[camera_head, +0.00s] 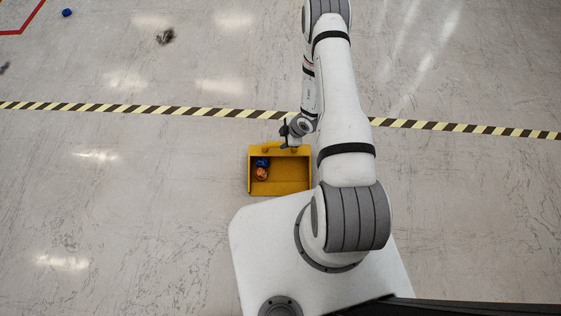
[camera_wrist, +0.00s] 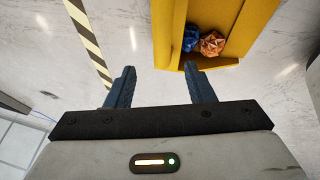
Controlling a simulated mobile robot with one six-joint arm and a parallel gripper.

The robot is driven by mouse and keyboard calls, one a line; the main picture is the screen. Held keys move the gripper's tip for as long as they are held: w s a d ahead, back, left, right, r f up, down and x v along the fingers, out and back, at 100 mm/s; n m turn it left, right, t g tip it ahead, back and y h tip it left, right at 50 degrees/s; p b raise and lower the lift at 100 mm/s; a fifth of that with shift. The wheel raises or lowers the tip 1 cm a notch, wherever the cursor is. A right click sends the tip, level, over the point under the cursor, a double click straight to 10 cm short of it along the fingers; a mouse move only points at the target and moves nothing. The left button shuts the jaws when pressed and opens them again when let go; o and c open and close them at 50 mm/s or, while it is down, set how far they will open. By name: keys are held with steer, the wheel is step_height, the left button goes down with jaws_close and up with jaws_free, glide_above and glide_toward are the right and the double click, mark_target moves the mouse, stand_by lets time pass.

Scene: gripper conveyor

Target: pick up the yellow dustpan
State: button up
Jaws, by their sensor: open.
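The yellow dustpan (camera_head: 289,182) lies on the floor just in front of my base in the head view, with an orange crumpled piece (camera_head: 262,173) and a blue one (camera_head: 262,162) inside at its left. It also shows at the top of the wrist view (camera_wrist: 166,30), cut off by the frame edge. My gripper (camera_head: 290,133) is at the dustpan's far edge, where the handle is partly hidden by it. In the wrist view my gripper (camera_wrist: 162,78) has its two dark fingers spread with bare floor between them. The dustpan lies beyond and to the right of the fingertips.
A yellow-and-black striped floor line (camera_head: 200,111) runs behind the dustpan. A small blue object (camera_head: 67,12) and a dark crumpled piece (camera_head: 165,36) lie far off at the upper left. A red floor line (camera_head: 25,22) marks the corner. The floor left of the dustpan is clear.

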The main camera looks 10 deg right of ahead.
mark_target(279, 144)
step_height(279, 144, down, 3)
steer(key=shift+s+a+f+m+b, duration=0.1)
steer(key=shift+s+m+b, duration=0.05)
steer(key=shift+m+b, duration=0.35)
steer(key=b+x, duration=0.2)
steer(key=x, duration=0.4)
steer(key=shift+b, duration=0.3)
steer(key=shift+c, duration=0.2)
jaws_close()
